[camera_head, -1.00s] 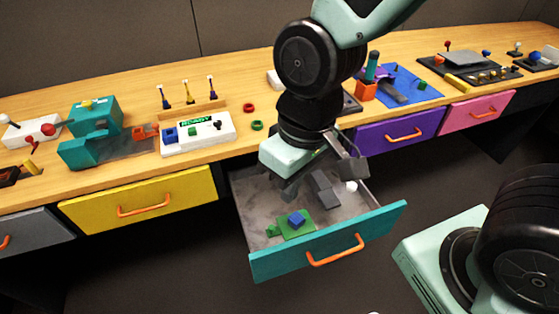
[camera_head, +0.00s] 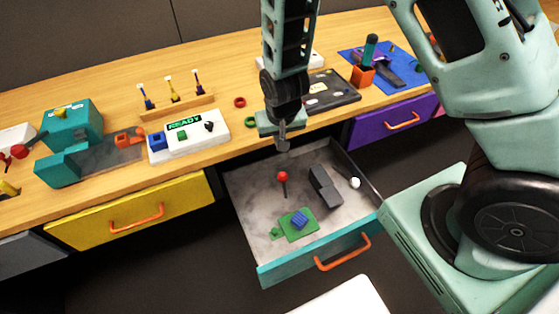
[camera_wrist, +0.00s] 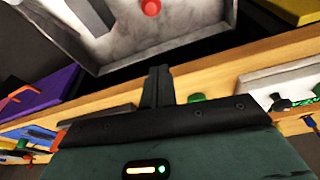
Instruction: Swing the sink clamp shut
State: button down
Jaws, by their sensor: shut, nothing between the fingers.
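A teal drawer (camera_head: 267,274) stands open below the counter with a grey inside. In it are an upright red-knobbed lever (camera_head: 283,178), a dark grey block-like part (camera_head: 324,186), a white ball (camera_head: 355,183) and a green plate (camera_head: 289,232) with a blue block (camera_head: 299,221) on it. I cannot tell for sure which part is the sink clamp. My gripper (camera_head: 283,145) is shut and empty above the drawer's back edge, apart from the lever. In the wrist view the shut fingers (camera_wrist: 158,78) point towards the drawer, and the red knob (camera_wrist: 151,7) shows beyond them.
A white READY panel (camera_head: 190,137), a teal vise-like device (camera_head: 58,170) and a dark panel (camera_head: 330,95) stand on the counter (camera_head: 110,102). The yellow drawer (camera_head: 130,208) and purple drawer (camera_head: 385,128) are closed. A white surface (camera_head: 345,298) shows at the bottom.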

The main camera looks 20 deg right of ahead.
jog(key=shift+f, duration=0.1)
jog(key=p, duration=0.2)
send_over(284, 186)
jog(key=w, duration=0.5)
notch_tip(284, 186, down, 9)
jog(key=shift+s+d, duration=0.4)
jog(key=shift+s, duration=0.2)
